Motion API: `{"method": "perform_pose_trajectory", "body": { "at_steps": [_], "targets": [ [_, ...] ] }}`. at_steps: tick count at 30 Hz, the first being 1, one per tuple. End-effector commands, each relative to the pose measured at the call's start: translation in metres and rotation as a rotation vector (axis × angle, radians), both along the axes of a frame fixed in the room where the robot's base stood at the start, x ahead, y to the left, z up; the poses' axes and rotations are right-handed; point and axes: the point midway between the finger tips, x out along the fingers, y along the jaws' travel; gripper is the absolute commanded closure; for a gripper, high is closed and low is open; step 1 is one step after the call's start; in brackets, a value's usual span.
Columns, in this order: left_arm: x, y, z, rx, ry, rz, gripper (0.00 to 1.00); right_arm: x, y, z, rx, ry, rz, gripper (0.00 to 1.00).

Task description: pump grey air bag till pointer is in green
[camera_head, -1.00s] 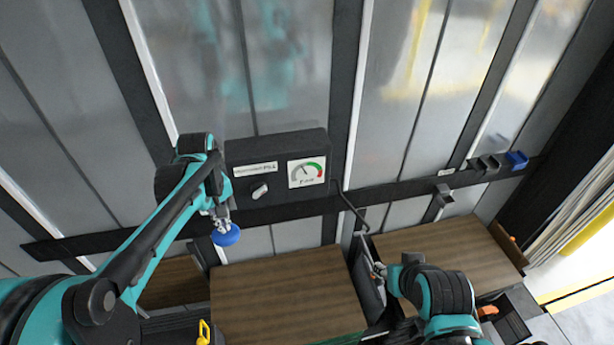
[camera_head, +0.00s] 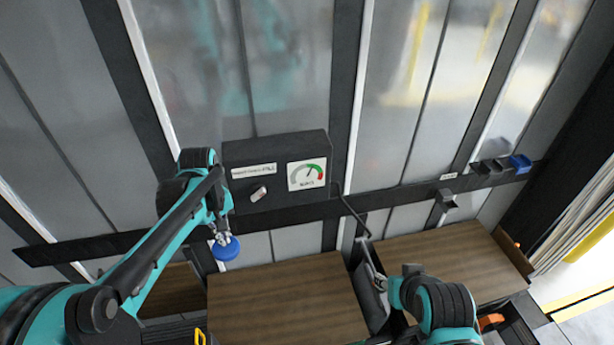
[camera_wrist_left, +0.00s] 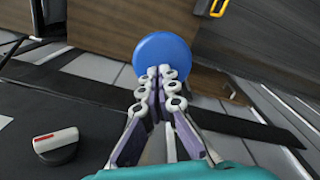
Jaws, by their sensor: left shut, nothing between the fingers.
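The gauge (camera_head: 306,173) sits on the black control box (camera_head: 240,158); its pointer leans up and slightly right, near the start of the green band. A round blue push pad (camera_head: 226,250) is below the box, and in the left wrist view (camera_wrist_left: 160,50) it lies right at the fingertips. My left gripper (camera_head: 221,238) is shut and empty, with its tips at the pad; I cannot tell how hard they press. The grey air bag (camera_head: 371,300) stands between two brown cartons. My right gripper (camera_head: 378,281) is beside the bag, its fingers too small to read.
A light turn knob (camera_head: 258,194) is on the box and also shows in the left wrist view (camera_wrist_left: 55,142). Brown cartons (camera_head: 285,300) (camera_head: 450,262) fill the space below the dark rail. Small grey holders and a blue one (camera_head: 520,163) hang at right.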

Motion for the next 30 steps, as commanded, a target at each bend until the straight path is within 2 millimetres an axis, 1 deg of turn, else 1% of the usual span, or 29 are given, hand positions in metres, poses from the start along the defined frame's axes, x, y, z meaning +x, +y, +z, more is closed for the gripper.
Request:
{"method": "perform_pose_trajectory", "body": {
  "at_steps": [22,25,30],
  "targets": [
    [0.000,0.000,0.069,0.000,0.000,0.000,1.00,0.000,0.000,0.050,0.000,0.000,0.000,0.60],
    [0.000,0.000,0.075,0.000,0.000,0.000,1.00,0.000,0.000,0.053,0.000,0.000,0.000,0.60],
    [0.000,0.000,0.074,0.000,0.000,0.000,1.00,0.000,0.000,0.052,0.000,0.000,0.000,0.60]
  ]
}}
